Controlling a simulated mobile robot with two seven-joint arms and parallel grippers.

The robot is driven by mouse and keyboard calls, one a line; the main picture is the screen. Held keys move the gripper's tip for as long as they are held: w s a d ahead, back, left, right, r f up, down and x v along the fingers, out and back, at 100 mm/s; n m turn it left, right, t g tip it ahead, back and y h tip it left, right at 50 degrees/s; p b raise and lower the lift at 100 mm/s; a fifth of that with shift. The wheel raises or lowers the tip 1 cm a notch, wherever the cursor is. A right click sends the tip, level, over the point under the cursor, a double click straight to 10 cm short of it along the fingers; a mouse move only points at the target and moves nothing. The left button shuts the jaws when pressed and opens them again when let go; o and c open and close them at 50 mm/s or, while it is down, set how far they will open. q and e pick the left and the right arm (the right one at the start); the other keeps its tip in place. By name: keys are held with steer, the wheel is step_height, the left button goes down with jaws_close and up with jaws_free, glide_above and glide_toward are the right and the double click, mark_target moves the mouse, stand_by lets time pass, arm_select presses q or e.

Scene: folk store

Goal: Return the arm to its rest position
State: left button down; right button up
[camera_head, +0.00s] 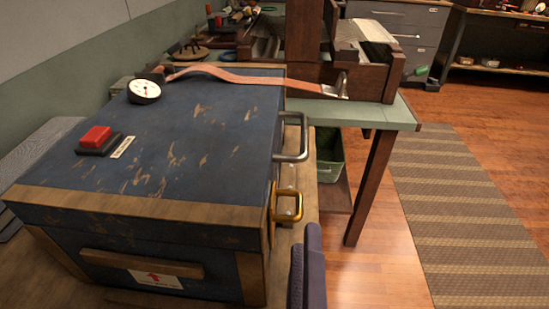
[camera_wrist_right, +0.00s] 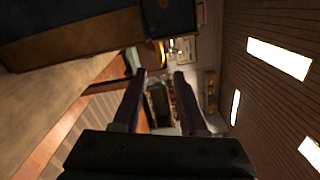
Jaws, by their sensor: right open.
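My right gripper (camera_head: 306,262) shows at the bottom centre of the head view, in front of the lower right corner of a blue chest. Its dark fingers point up and hold nothing. In the right wrist view my right gripper (camera_wrist_right: 160,88) has its two fingers well apart, with only distant background between them. The worn blue chest (camera_head: 190,140), with wooden edging, stands closed to the left of the gripper. Its steel handle (camera_head: 303,140) and brass latch (camera_head: 292,206) are on the right side, above the fingers. My left gripper is out of view.
A red button (camera_head: 96,136) and a round dial (camera_head: 144,91) are on the chest lid. The floor at right is clear, with a striped rug (camera_head: 455,210).

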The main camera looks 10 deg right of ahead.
stand_by(0.4)
steer(key=s+d+f+m+g+p, duration=0.15)
steer(key=s+d+m+g, duration=0.5)
steer(key=m, duration=1.05)
steer(key=s+d+m+g+p, duration=0.2)
steer(key=s+d+m+g, duration=0.45)
steer(key=m, duration=1.05)
step_height(320, 180, up, 47)
steer(key=a+m+y+p, duration=0.2)
steer(key=m+y+p, duration=0.3)
steer(key=p, duration=3.4)
steer(key=m, duration=0.6)
steer(key=shift+w+f+m+g+p, duration=0.2)
steer(key=shift+m+g+p, duration=0.1)
steer(key=shift+g, duration=0.1)
steer(key=shift+a, duration=0.1)
